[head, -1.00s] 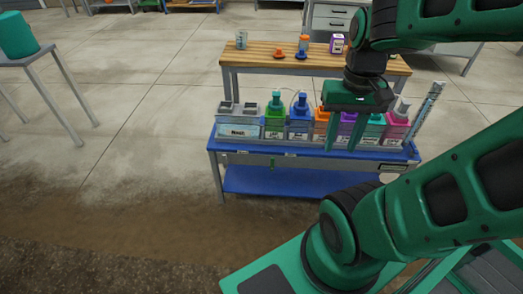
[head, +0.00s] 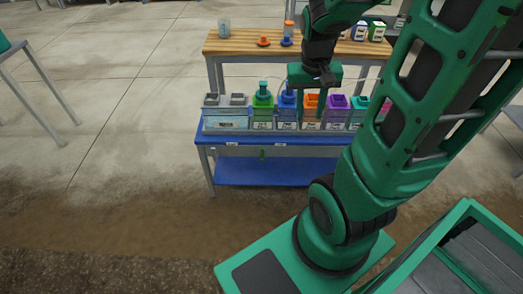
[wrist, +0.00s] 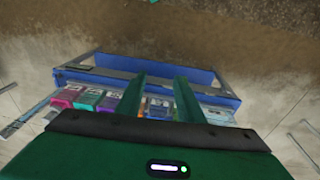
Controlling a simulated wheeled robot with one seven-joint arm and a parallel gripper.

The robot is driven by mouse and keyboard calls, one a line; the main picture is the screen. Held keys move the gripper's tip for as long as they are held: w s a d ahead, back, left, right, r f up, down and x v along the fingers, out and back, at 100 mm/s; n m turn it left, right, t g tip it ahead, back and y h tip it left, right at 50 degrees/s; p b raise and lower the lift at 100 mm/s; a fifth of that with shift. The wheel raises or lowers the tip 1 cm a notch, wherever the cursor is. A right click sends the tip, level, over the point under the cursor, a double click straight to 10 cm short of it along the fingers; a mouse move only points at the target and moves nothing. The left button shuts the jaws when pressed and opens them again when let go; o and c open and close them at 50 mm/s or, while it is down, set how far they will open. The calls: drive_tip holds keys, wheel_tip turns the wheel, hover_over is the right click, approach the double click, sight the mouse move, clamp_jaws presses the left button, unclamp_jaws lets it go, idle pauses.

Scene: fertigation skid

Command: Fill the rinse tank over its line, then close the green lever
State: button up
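The rinse tank (head: 225,122) is a pale, clear-walled box with a white label at the left end of the blue bench in the head view. I cannot make out its level or line. A small green lever (head: 262,154) hangs on the bench front, just right of the tank. My gripper (head: 311,112) is open and empty, fingers down, in front of the blue and orange tanks, to the right of the rinse tank and lever.
The blue bench (head: 270,175) carries a row of coloured tanks, including green (head: 263,120), blue (head: 286,122) and purple (head: 336,122). My arm hides its right end. A wooden table (head: 230,48) with small caps and containers stands behind. The floor in front is clear.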

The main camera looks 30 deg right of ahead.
drive_tip(key=w+d+f, duration=0.2)
drive_tip(key=w+f, duration=0.5)
drive_tip(key=w, duration=0.1)
drive_tip(key=t+h, duration=0.1)
drive_tip(key=t, duration=0.2)
hover_over(262, 149)
drive_tip(key=s+a, duration=0.2)
drive_tip(key=s, duration=0.1)
wheel_tip(262, 149, down, 24)
drive_tip(key=x, duration=1)
drive_tip(key=shift+w+d+f, duration=0.1)
drive_tip(key=shift+d, duration=0.1)
clamp_jaws()
